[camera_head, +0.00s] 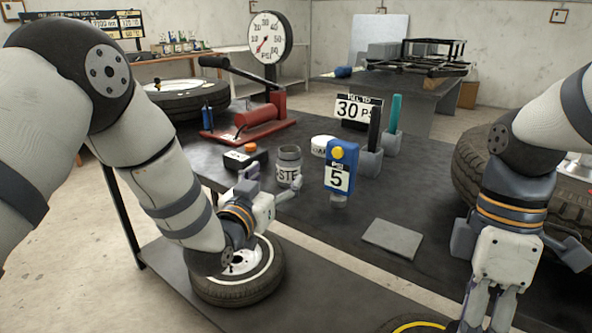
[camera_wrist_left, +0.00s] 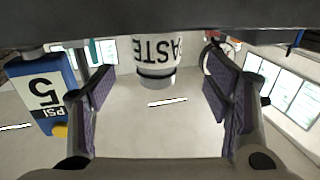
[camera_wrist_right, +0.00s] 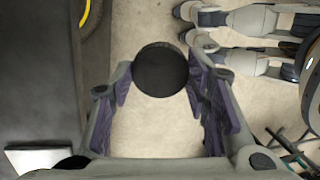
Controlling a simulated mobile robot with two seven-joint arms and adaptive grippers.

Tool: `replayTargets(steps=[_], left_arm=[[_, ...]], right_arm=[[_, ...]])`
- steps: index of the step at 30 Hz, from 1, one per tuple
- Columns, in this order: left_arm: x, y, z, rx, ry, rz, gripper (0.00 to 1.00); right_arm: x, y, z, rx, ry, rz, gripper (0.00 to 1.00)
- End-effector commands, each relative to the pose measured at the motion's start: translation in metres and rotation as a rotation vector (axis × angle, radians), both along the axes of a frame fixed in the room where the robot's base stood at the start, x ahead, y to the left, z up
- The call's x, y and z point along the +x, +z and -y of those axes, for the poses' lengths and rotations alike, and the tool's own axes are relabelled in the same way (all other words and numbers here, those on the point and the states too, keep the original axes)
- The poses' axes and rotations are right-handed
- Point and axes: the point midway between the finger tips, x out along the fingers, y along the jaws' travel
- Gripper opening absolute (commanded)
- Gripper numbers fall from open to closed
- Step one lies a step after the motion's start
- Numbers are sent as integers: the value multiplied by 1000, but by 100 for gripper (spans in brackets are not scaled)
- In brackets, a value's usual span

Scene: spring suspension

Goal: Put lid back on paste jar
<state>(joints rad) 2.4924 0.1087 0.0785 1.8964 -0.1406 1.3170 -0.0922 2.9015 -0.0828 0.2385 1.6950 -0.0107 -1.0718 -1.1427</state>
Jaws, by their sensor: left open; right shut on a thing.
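The paste jar (camera_head: 289,168) is grey with a white label and a dark open-looking top. It stands upright on the dark bench. In the left wrist view the jar (camera_wrist_left: 157,50) appears upside down, between and beyond the fingers. My left gripper (camera_head: 272,188) is open, low and close in front of the jar; I cannot tell whether it touches. It also shows in the left wrist view (camera_wrist_left: 157,92). My right gripper (camera_wrist_right: 160,75) is shut on a round black disc (camera_wrist_right: 160,69), seemingly the lid. In the head view the right fingertips are cut off and the disc is hidden.
A blue gauge (camera_head: 340,167) marked 5 PSI stands right of the jar, with a white round item (camera_head: 323,146) behind. A black box with an orange button (camera_head: 246,157) is left of it. A grey plate (camera_head: 393,239) lies flat. A tyre (camera_head: 240,286) is below.

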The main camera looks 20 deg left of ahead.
Motion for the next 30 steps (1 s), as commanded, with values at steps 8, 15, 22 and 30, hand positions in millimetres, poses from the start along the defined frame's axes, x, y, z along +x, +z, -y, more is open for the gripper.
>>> replayTargets(steps=[8, 15, 22, 30], left_arm=[[17, -1, 5, 0, -1, 2, 72], [49, -2, 9, 0, 0, -1, 72], [51, 0, 9, 0, 0, 1, 72], [51, 0, 9, 0, 0, 1, 40]], right_arm=[[0, -5, 0, 0, 0, -6, 35], [0, -13, 0, 0, 0, -18, 35], [0, -13, 0, 0, 0, -17, 35], [0, -13, 0, 0, 0, -17, 35]])
